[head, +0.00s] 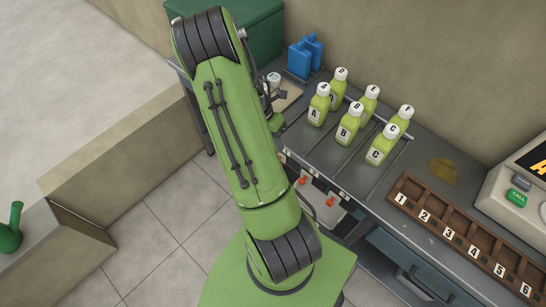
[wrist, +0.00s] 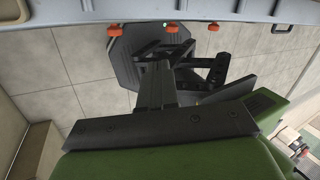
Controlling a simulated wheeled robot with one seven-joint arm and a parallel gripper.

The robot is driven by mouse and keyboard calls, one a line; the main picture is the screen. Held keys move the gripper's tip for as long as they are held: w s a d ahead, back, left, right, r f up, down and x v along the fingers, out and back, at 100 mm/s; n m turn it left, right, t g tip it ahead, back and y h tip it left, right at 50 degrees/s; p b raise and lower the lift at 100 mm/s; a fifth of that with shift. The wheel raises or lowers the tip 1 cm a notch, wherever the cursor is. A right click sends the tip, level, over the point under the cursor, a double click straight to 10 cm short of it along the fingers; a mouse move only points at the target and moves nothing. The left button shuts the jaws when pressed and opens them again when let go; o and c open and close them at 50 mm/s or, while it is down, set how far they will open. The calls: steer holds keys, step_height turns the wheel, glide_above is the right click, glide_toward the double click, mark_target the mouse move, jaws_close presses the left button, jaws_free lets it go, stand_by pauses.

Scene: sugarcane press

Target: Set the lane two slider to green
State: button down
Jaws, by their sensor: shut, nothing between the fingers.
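Three orange slider knobs show in a row along the grey press counter's front edge in the wrist view: a left knob (wrist: 112,30), a middle knob (wrist: 197,27) and a right knob (wrist: 281,26). In the head view two orange knobs (head: 302,180) show on the front panel beside my arm; my arm may hide another. My gripper (wrist: 180,62) shows dark in the wrist view, shut and empty, below the knob row in the picture. My arm mostly hides it in the head view.
Green bottles (head: 349,130) with lettered labels and white caps stand in lanes on the counter (head: 425,150). A brown rack (head: 450,225) numbered 1 to 6 is at right, beside a console with a green CALL button (head: 516,198). Blue containers (head: 300,58) stand behind. Tiled floor is clear at left.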

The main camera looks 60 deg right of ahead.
steer(key=b, duration=0.4)
glide_toward(304, 179)
steer(key=w+x, duration=0.1)
steer(key=x, duration=0.5)
steer(key=shift+a+f, duration=0.35)
steer(key=shift+a, duration=0.25)
steer(key=shift+w, duration=0.1)
